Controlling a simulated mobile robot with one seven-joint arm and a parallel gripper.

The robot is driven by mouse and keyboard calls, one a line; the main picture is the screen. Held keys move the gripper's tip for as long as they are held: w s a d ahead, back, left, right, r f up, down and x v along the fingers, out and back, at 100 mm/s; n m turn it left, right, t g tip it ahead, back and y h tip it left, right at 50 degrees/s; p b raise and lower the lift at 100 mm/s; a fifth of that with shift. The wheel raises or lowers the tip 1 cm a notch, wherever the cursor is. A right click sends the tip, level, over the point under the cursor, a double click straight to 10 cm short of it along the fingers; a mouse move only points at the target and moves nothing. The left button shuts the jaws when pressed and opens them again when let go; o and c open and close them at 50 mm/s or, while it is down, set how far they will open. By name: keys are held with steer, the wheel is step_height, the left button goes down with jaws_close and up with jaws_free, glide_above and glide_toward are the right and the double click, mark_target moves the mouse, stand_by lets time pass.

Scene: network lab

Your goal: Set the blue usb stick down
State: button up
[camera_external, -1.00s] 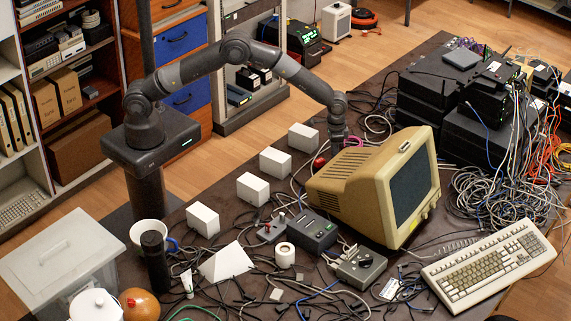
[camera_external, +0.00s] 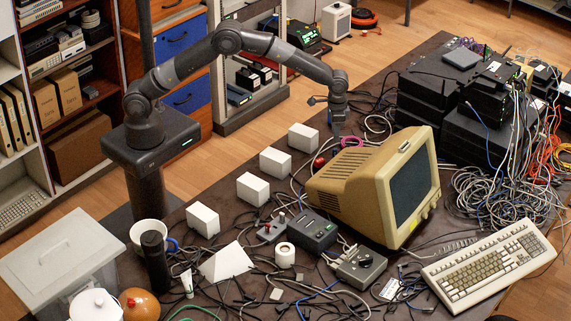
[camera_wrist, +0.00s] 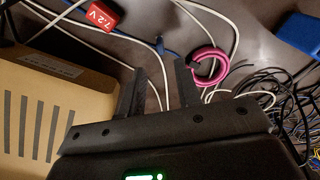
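My gripper (camera_wrist: 157,78) is open, with its two dark fingers apart and nothing clearly held between them. In the external view my gripper (camera_external: 337,122) hangs above the far side of the dark table. A small dark-blue piece (camera_wrist: 159,46) lies beyond the fingertips in the wrist view, between the red battery and the pink ring. It may be the blue usb stick, but it is too small to tell from the blue cable by it. A larger blue block (camera_wrist: 298,32) lies at the top right of the wrist view.
The red 7.2V battery (camera_wrist: 96,14) and pink cable ring (camera_wrist: 207,66) lie near the fingers. The beige monitor (camera_external: 372,185) stands close by; its case (camera_wrist: 35,105) fills the wrist view's left. Loose cables cover much of the table. White boxes (camera_external: 303,137) stand in a row.

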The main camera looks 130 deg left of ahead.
steer(key=s+d+r+m+t, duration=0.1)
steer(key=d+r+m, duration=0.1)
steer(key=d+r, duration=1.15)
steer(key=s+d+r+m+t, duration=0.1)
steer(key=s+d+r, duration=0.3)
steer(key=d+r, duration=0.2)
steer(key=s+d+r+m, duration=0.1)
steer(key=s+d+r, duration=0.2)
steer(key=d+r, duration=0.25)
steer(key=s+d+m+t, duration=0.1)
steer(key=s+d+m, duration=0.1)
steer(key=s+d, duration=0.7)
steer(key=s+d+f+m+t, duration=0.1)
steer(key=s+d+m+t, duration=0.1)
steer(key=s+d, duration=0.7)
steer(key=s+m, duration=0.1)
steer(key=s, duration=0.5)
steer(key=shift+t, duration=0.3)
